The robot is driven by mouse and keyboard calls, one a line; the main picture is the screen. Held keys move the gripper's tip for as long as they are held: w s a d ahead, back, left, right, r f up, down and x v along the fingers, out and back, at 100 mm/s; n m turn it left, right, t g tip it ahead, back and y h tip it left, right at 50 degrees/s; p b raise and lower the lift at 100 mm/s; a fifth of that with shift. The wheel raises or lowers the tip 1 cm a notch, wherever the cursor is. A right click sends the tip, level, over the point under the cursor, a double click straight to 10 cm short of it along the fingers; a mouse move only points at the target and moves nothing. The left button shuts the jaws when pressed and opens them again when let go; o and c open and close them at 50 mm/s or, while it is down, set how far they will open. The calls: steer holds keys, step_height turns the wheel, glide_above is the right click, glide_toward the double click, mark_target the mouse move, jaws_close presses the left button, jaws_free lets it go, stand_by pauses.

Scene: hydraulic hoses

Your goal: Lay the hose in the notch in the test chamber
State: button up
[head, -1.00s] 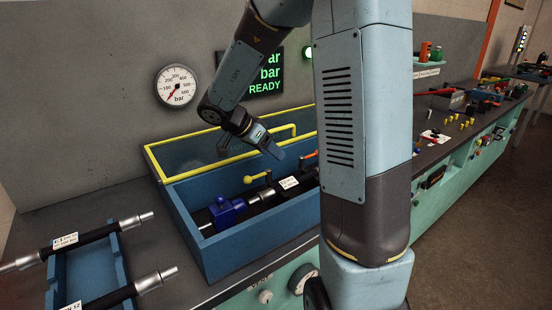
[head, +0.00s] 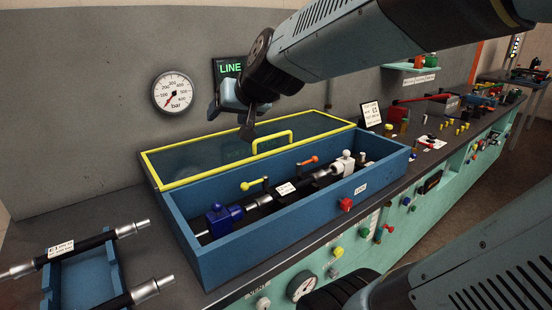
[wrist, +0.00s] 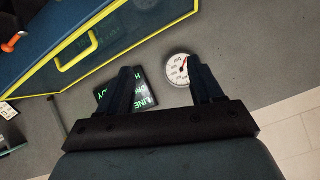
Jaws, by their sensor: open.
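The test chamber (head: 215,272) is a blue open-topped box with its yellow-framed lid (head: 215,167) standing up along the back. A black hose (head: 265,199) with metal ends and a white tag lies lengthwise inside, between a blue block (head: 222,218) at the left and a pale fitting (head: 345,164) at the right. The notch itself is too small to make out. My gripper (head: 246,131) is above the lid, apart from the hose and empty. In the wrist view its two fingers (wrist: 165,82) are spread, with only wall, display and gauge beyond them.
A pressure gauge (head: 172,92) and a display (head: 229,70) are on the wall. Yellow (head: 252,183) and orange (head: 308,160) levers stand in the chamber. Small fittings crowd the bench at the right.

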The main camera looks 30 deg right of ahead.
steer(key=s+d+f+g+h, duration=0.1)
steer(key=s+d+f+g, duration=0.1)
steer(key=s, duration=0.5)
steer(key=s+d+f+n+g+h, duration=0.1)
steer(key=s+d+f+g, duration=0.1)
steer(key=s, duration=0.6)
steer(key=shift+s+d+f+g+h, duration=0.3)
steer(key=shift+d+f+g, duration=0.1)
steer(key=shift+d+f, duration=0.35)
